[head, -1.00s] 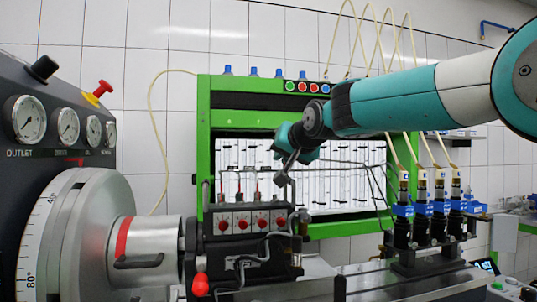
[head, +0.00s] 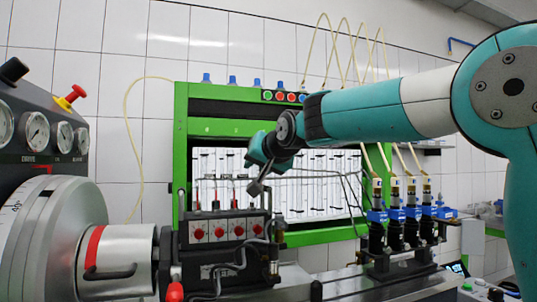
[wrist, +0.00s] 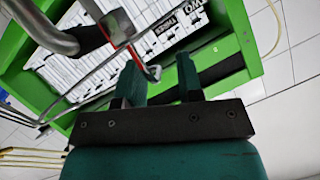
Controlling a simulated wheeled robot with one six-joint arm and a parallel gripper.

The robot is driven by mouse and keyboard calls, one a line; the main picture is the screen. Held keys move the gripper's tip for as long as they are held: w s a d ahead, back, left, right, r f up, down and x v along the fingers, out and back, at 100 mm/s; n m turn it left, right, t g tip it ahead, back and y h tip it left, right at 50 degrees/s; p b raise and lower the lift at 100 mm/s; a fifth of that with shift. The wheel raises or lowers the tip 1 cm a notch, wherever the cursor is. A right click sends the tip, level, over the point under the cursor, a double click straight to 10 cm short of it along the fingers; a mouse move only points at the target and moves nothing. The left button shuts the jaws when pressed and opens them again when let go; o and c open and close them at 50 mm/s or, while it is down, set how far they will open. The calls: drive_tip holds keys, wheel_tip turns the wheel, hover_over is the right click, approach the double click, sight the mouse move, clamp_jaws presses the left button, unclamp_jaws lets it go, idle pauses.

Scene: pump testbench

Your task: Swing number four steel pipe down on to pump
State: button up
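My gripper (head: 258,168) is above the black pump (head: 225,240), just over the right end of its row of red-centred outlets. In the wrist view, the two teal fingers of my gripper (wrist: 160,75) stand apart with a gap between them. A thin steel pipe (wrist: 78,97) runs up from the lower left, and a small metal end fitting (wrist: 152,73) shows between the fingers, close to the left one. I cannot tell whether they touch. Thin steel pipes also show in the head view (head: 325,170), running right from near my gripper. Which one is number four is unclear.
A green-framed cabinet (head: 181,150) with glass tubes stands behind. Several blue-collared injectors (head: 377,215) stand on the rail at right. A silver drum (head: 45,240) and a gauge panel (head: 60,160) fill the left. A thick grey bar (wrist: 40,25) crosses the wrist view's upper left.

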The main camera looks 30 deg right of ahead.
drive_tip(key=b+v, duration=0.6)
drive_tip(key=v, duration=1.1)
drive_tip(key=shift+d, duration=0.15)
drive_tip(key=shift+w, duration=0.1)
